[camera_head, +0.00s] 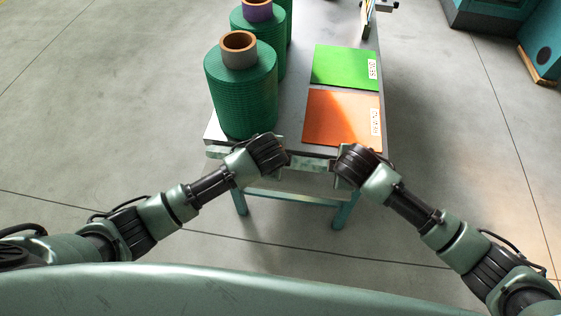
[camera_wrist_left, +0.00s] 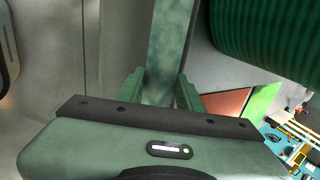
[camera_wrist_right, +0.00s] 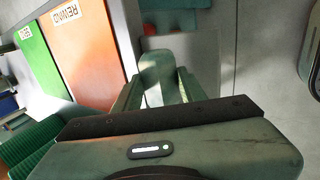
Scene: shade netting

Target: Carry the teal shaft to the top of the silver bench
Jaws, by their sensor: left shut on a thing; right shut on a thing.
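The teal shaft (camera_head: 310,163) is a pale, mottled bar lying level across the front of the silver bench (camera_head: 292,112), close to its near edge. I cannot tell whether it touches the bench. My left gripper (camera_head: 268,153) is shut on it; the left wrist view shows the shaft (camera_wrist_left: 170,45) running between the fingers (camera_wrist_left: 160,90). My right gripper (camera_head: 350,165) is shut on it near one end, and that rounded end (camera_wrist_right: 157,68) shows between the fingers (camera_wrist_right: 155,92) in the right wrist view. Both hands hide parts of the shaft.
Several green netting rolls (camera_head: 241,95) stand along the bench's left side. An orange panel (camera_head: 340,115) marked REWIND and a green panel (camera_head: 340,66) lie on its right side. A bare grey strip runs between them. Teal machinery (camera_head: 500,14) stands far right. The floor beside the bench is clear.

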